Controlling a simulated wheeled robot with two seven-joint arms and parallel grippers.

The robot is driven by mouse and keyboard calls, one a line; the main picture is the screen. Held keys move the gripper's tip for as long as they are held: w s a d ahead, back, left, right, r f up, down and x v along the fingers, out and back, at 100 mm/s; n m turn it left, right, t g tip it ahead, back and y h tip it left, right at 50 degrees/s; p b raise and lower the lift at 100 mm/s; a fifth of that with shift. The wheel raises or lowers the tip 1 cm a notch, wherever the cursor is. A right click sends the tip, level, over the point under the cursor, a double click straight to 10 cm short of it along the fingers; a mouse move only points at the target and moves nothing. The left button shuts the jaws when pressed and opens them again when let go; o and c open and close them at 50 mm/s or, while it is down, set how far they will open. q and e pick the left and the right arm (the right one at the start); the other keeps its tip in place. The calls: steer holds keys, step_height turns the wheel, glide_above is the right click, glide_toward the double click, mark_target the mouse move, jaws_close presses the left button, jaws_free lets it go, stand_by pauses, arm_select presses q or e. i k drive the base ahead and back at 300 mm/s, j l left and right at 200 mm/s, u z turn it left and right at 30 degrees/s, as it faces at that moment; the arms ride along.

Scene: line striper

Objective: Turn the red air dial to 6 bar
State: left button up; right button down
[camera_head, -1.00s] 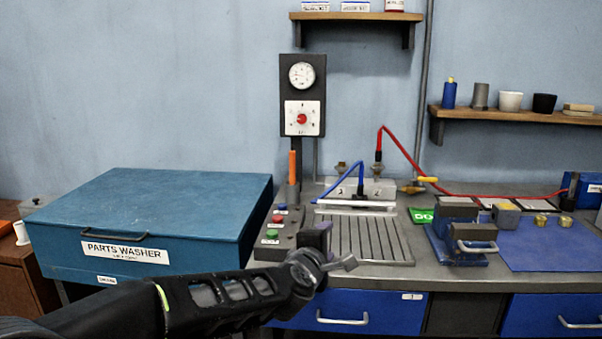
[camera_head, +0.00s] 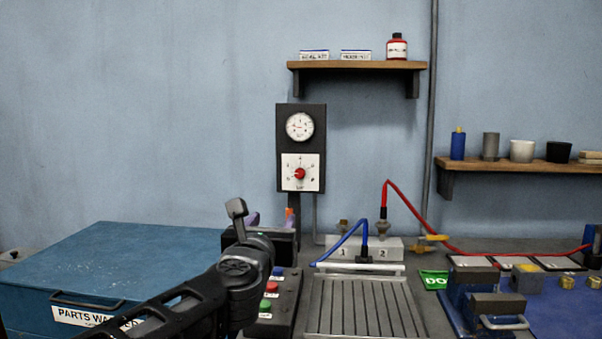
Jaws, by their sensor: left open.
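The red air dial (camera_head: 300,174) sits at the middle of a white square plate on a dark upright panel at the back of the bench. Numbers ring it, too small to read surely. A round white gauge (camera_head: 299,126) is above it on the same panel. My left gripper (camera_head: 246,217) is below and to the left of the dial, apart from it, near the foot of the panel. It is open, with a grey finger part raised and a purple piece beside it; no held thing shows. My right gripper is not in view.
A blue parts washer (camera_head: 130,262) stands at the left. A button box (camera_head: 277,300) and a grooved tray (camera_head: 366,309) are in front of the panel. Blue and red hoses rise from a numbered block (camera_head: 383,246) to the right. The wall left of the panel is clear.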

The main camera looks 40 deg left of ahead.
mark_target(300, 173)
steer(key=i+j, duration=0.85)
steer(key=i, duration=0.15)
